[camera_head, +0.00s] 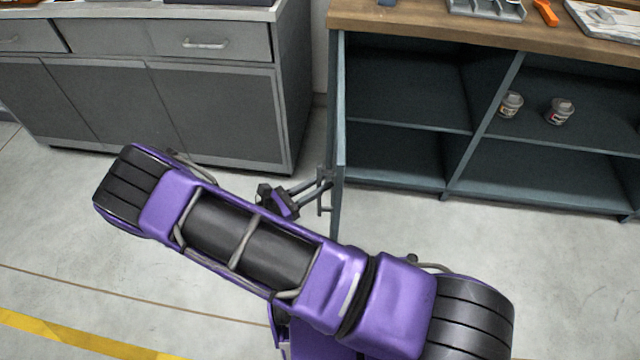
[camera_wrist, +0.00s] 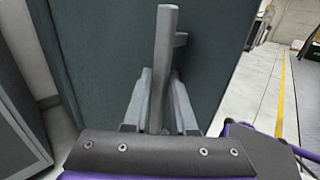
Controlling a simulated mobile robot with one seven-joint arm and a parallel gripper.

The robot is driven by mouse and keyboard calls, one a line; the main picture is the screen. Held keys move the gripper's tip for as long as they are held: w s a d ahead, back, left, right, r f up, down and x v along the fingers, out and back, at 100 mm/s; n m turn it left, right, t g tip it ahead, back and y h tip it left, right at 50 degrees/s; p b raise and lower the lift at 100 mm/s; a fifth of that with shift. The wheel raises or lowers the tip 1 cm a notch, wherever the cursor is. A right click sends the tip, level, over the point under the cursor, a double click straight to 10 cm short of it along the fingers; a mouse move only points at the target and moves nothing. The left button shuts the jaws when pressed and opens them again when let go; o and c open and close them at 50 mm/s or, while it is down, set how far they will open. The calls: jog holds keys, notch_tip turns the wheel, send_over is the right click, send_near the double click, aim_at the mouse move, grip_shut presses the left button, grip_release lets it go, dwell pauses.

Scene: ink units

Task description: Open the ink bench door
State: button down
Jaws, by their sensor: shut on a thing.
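The ink bench (camera_head: 395,20) stands at the upper right, with a wooden top and dark blue-green shelves. Its door (camera_head: 338,150) is swung outward at the left end of the bench and shows nearly edge-on, with the left compartment open to view. My gripper (camera_head: 325,182) is at the door's outer face, shut on the door handle (camera_head: 320,208). In the wrist view the grey bar handle (camera_wrist: 165,70) runs between my two fingers, in front of the dark door panel (camera_wrist: 100,50).
Two small labelled jars (camera_head: 511,104) stand on the right compartment's shelf. A grey drawer cabinet (camera_head: 215,110) stands to the left, across a narrow gap. The concrete floor (camera_head: 560,270) in front of the bench is clear. Yellow tape (camera_head: 80,338) marks the floor.

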jog(key=shift+w+a+r, duration=0.1)
jog(key=shift+w, duration=0.05)
dwell(0.3)
jog(key=c, duration=0.8)
grip_release()
jog(key=v, duration=1.7)
jog(key=shift+s, duration=0.2)
jog(key=shift+a, duration=0.15)
